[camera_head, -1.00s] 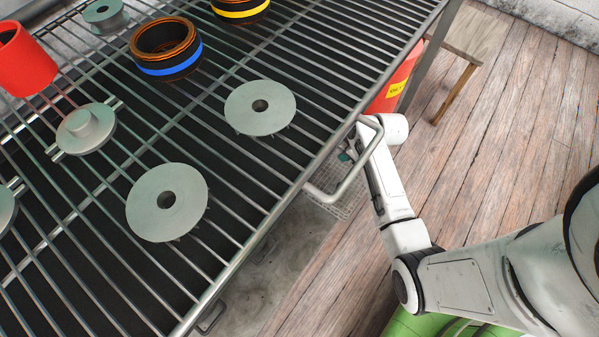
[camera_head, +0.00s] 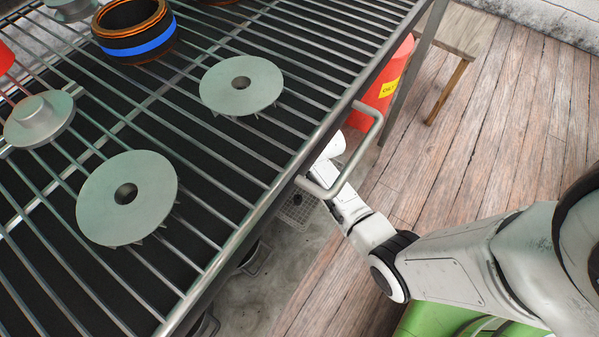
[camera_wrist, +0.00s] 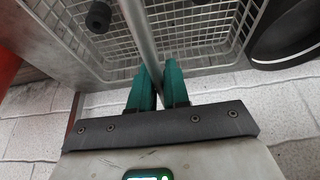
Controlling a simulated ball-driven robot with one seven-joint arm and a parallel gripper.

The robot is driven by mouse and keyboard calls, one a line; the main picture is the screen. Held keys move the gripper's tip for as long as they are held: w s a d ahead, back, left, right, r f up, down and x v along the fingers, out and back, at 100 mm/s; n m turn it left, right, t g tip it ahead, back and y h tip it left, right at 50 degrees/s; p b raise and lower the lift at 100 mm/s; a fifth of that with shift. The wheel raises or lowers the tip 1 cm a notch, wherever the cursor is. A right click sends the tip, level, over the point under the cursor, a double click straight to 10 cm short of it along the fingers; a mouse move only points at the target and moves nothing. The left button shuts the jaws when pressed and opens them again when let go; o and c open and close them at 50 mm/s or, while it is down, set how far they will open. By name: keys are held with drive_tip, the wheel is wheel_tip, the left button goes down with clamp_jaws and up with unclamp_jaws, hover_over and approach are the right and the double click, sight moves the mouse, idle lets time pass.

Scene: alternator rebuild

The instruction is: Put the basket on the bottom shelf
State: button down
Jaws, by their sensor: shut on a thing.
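My gripper (camera_wrist: 159,85) has green fingers, shut on a thin metal bar, seemingly the handle of the wire basket (camera_wrist: 118,50). The basket is a grey mesh with small dark parts inside it. In the head view a bit of the basket (camera_head: 298,212) shows below the edge of the wire rack (camera_head: 225,245), beside my arm. My gripper is hidden there behind the rack's side handle. The rack's top level is in view; I cannot make out the bottom shelf clearly in the head view.
The rack's side handle (camera_head: 352,165) juts out over my forearm. Grey finned discs (camera_head: 127,195) and a blue-banded copper ring (camera_head: 135,32) lie on top. A red container (camera_head: 388,85) and a wooden stool (camera_head: 455,65) stand behind. A black round thing (camera_wrist: 290,40) is right of the basket.

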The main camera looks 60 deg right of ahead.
drive_tip(key=shift+w+f+b, duration=0.1)
drive_tip(key=shift+f+b, duration=0.5)
drive_tip(key=shift+f, duration=1.1)
drive_tip(key=c, duration=1.1)
unclamp_jaws()
drive_tip(key=p+v, duration=0.5)
drive_tip(key=v, duration=0.7)
drive_tip(key=shift+a, duration=0.1)
drive_tip(key=s+a+r+g, duration=0.3)
drive_tip(key=s+a+r, duration=0.9)
drive_tip(key=s, duration=0.3)
drive_tip(key=shift+s+a+m, duration=0.4)
drive_tip(key=shift+a, duration=0.25)
